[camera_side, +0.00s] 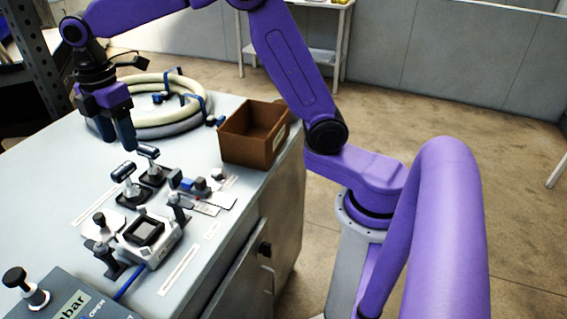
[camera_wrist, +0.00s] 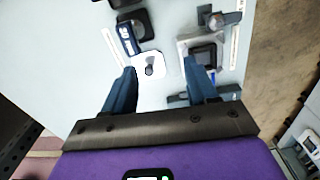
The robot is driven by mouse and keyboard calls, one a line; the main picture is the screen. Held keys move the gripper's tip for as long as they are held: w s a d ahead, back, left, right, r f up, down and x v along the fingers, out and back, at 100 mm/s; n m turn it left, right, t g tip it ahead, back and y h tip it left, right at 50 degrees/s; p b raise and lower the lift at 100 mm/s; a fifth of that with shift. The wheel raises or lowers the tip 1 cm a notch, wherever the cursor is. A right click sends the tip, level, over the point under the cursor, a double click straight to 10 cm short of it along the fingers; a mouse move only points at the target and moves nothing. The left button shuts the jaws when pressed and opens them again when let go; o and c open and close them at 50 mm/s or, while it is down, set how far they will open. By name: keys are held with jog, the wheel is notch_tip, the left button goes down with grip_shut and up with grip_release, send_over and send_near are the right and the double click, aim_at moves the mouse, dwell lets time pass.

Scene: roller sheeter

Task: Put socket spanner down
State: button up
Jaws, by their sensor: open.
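My gripper (camera_side: 115,140) hangs over the bench, above and behind the small fixtures, with its fingers pointing down. In the wrist view the two blue fingers (camera_wrist: 160,88) stand wide apart with nothing held between them. Two T-shaped tools with dark blue-grey heads, the nearer one (camera_side: 123,172) and the farther one (camera_side: 148,152), stand on black bases on the bench. I cannot tell for sure which thing is the socket spanner. A white plate with a dark knob (camera_wrist: 150,69) shows beyond and between the fingertips.
An open brown box (camera_side: 252,140) stands at the bench's right edge. A coiled hose (camera_side: 163,122) lies behind the gripper. A grey device with a black square top (camera_side: 146,232) stands in front. The bench top (camera_side: 40,170) is clear at the left.

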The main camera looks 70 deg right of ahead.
jog(key=s+d+f+m, duration=0.1)
jog(key=s+d+f, duration=0.1)
jog(key=s, duration=0.9)
jog(key=s+d+f+m, duration=0.2)
jog(key=s+d, duration=0.2)
jog(key=s, duration=0.6)
jog(key=s+d+f+m, duration=0.1)
jog(key=s+d, duration=0.3)
jog(key=s, duration=0.7)
jog(key=shift+s+f+m, duration=0.3)
jog(key=shift+f, duration=0.2)
jog(key=shift+c, duration=0.7)
notch_tip(320, 180, up, 9)
jog(key=m, duration=1.3)
send_over(200, 179)
notch_tip(200, 179, down, 18)
jog(key=shift+r, duration=0.25)
